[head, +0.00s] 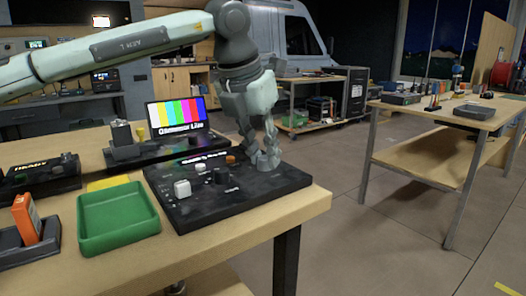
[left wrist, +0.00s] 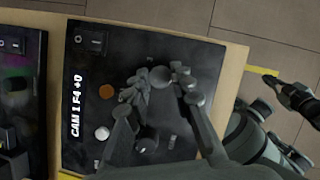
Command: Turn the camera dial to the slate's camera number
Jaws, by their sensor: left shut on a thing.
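A black control panel (head: 180,215) lies on the near table. My left gripper (head: 267,158) reaches down over its right end. In the left wrist view, the fingers (left wrist: 160,82) are shut on a round grey knob (left wrist: 161,76), which they partly hide. The panel's label strip (left wrist: 76,115) reads "CAM 1 F-4 +0". An orange button (head: 230,160), a white knob (head: 182,189) and a black knob (head: 221,175) are also on the panel. I cannot make out a slate with a readable number.
A colour-bar screen (head: 178,114) stands behind the panel. A green tray (head: 118,215) and an orange item (head: 26,218) in a dark holder are to the left. A second table (head: 455,115) stands at the right, with open floor between.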

